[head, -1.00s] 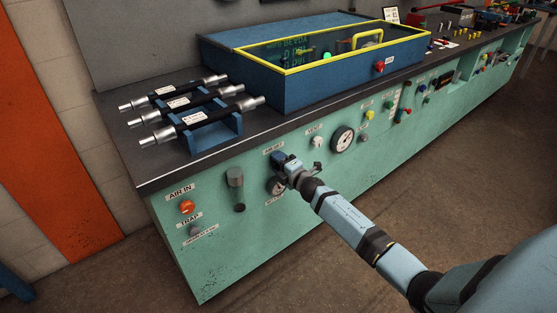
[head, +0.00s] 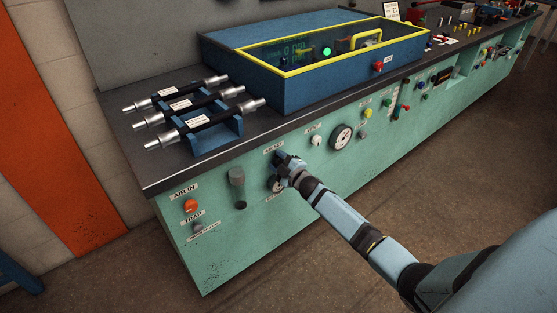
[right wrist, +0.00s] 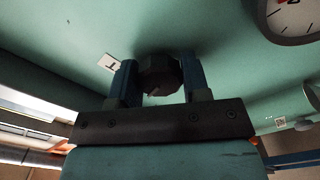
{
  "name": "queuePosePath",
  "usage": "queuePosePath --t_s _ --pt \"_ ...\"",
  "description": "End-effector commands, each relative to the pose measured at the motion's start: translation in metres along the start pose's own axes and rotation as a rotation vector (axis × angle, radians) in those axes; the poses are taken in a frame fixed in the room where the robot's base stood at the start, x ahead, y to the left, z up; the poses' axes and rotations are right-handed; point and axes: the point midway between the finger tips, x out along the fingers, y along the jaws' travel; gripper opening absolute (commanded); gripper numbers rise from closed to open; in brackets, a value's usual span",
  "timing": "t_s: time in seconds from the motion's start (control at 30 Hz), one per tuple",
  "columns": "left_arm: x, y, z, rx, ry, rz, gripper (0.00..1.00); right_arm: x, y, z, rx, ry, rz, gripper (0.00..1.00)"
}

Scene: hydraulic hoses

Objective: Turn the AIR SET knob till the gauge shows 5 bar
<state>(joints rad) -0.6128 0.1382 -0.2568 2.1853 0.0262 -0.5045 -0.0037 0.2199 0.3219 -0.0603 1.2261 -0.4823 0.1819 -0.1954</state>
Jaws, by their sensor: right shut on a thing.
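The AIR SET knob is a dark, faceted knob (right wrist: 158,72) on the green bench front, seen in the right wrist view between two blue fingers. My right gripper (head: 281,160) is shut on it; in the head view the gripper hides the knob. The AIR SET label (head: 273,149) is just above. A small round gauge (head: 274,185) sits just below, partly hidden by my gripper, its reading not legible. A larger white gauge (head: 341,137) is to the right; its needle value is too small to read. My left gripper is not in view.
A white VENT knob (head: 316,141) is right of my gripper, and a grey cylinder (head: 237,187) is left of it. An orange AIR IN fitting (head: 190,206) is at the far left. Hoses (head: 197,116) lie on the bench top beside a yellow-rimmed blue box (head: 318,95). Floor in front is clear.

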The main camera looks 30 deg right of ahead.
Motion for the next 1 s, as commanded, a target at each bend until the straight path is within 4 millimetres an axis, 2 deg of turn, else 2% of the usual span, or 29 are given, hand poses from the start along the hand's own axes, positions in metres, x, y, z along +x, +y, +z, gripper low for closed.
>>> queuePosePath --t_s 0.43,0.47,0.5,0.57,0.87,1.0 --pt "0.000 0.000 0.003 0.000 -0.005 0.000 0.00 0.000 0.000 0.000 0.010 0.000 0.000 0.20" --pt "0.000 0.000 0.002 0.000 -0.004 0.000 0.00 0.000 0.000 0.000 0.009 0.000 0.000 0.48" --pt "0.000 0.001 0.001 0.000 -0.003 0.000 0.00 0.000 0.000 0.000 0.009 0.000 0.000 0.57" --pt "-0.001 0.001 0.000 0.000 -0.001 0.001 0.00 0.000 0.000 0.000 0.009 0.000 0.000 0.69" --pt "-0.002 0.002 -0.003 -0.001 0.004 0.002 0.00 -0.002 0.000 0.000 0.009 0.000 -0.001 0.69" --pt "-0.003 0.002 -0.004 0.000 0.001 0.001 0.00 -0.016 0.000 0.000 0.008 -0.001 -0.002 0.69"
